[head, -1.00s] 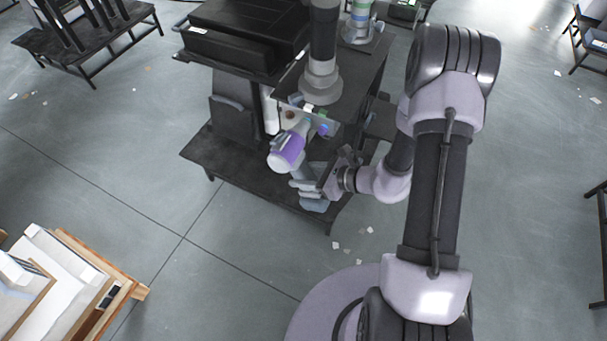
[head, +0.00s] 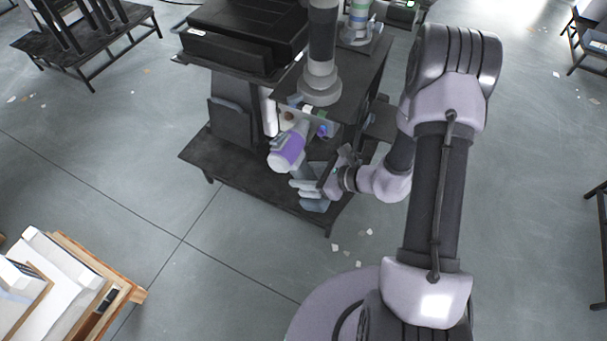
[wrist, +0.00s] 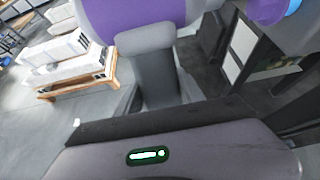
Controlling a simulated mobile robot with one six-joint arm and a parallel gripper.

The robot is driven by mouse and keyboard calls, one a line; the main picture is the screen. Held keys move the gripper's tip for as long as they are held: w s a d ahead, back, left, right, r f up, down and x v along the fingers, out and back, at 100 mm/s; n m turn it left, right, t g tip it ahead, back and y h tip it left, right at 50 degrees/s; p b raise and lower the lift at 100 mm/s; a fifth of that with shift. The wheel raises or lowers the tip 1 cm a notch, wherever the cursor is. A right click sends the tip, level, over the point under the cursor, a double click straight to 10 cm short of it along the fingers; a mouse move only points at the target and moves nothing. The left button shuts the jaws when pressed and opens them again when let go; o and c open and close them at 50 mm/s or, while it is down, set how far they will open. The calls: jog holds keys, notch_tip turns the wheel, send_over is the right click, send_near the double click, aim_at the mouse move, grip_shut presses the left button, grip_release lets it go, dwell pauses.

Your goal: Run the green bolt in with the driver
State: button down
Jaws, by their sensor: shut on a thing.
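The driver (head: 287,153), with a pale body and a purple band, points up toward the black stand in the head view. Its grey handle and base (head: 308,191) hang below, at my gripper (head: 326,184), which is shut on it. In the wrist view the purple band (wrist: 150,17), the grey handle (wrist: 160,70) and a base with a lit green indicator (wrist: 148,156) fill much of the picture. A small green spot (head: 321,114) shows on the panel beyond the driver's nose. I cannot tell whether it is the green bolt. The driver's tip and any contact with a bolt are hidden.
The black stand (head: 225,165) has a low shelf under the driver. A grey column (head: 321,75) rises close above the work area. A blue-purple round thing (head: 325,131) sits right of the driver's nose. A wooden-edged bench (head: 120,295) stands lower left, with open floor between.

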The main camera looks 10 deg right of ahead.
jog(key=shift+w+d, duration=0.1)
dwell(0.3)
jog(key=shift+s+a+b, duration=0.45)
jog(key=shift+s+a, duration=0.35)
jog(key=shift+s, duration=0.2)
jog(key=shift+s+a+b, duration=0.4)
jog(key=shift+s+a, duration=0.35)
jog(key=shift+s, duration=0.2)
jog(key=shift+s+a+b, duration=0.25)
jog(key=shift+s+a, duration=0.4)
jog(key=shift+s, duration=0.15)
jog(key=shift+s+a+b, duration=0.2)
jog(key=shift+s+a, duration=0.4)
jog(key=shift+s, duration=0.2)
